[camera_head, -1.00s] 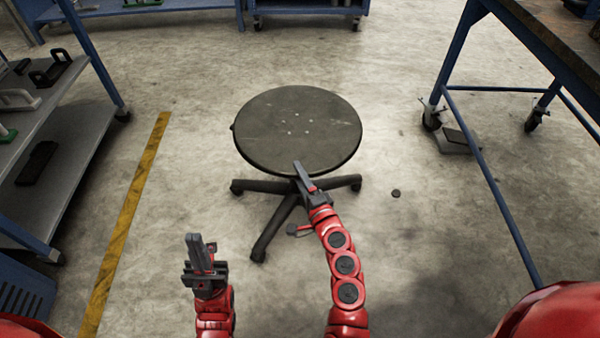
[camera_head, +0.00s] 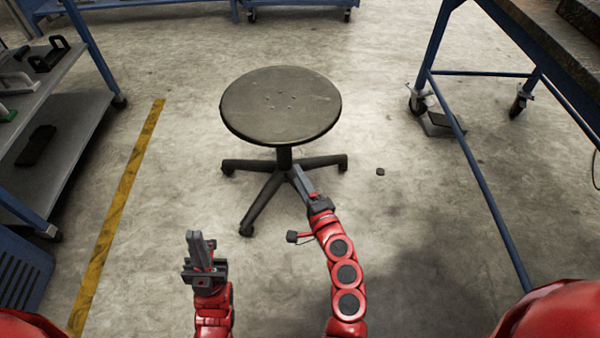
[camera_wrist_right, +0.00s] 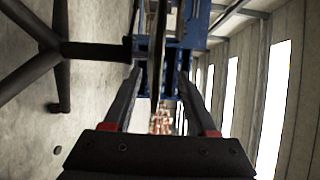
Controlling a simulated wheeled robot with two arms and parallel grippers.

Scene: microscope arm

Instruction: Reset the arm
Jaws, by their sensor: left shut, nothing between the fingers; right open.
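No microscope arm shows in these views. A round dark stool seat (camera_head: 282,105) on a star base stands in front of me in the head view. My right gripper (camera_head: 297,178) reaches forward below the seat's near edge in the picture, over the stool's legs; its fingers are open. In the right wrist view my right gripper (camera_wrist_right: 163,75) has its fingers apart with a thin dark edge, probably the seat, lined up between them; I cannot tell whether they touch it. My left gripper (camera_head: 194,243) is shut and empty, left of the right arm and short of the stool.
A grey shelf rack (camera_head: 65,140) with black items stands at left. A yellow floor line (camera_head: 118,205) runs beside it. A blue-framed wheeled table (camera_head: 430,60) stands at right. A small dark disc (camera_head: 380,171) lies on the floor. The floor around the stool is mostly clear.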

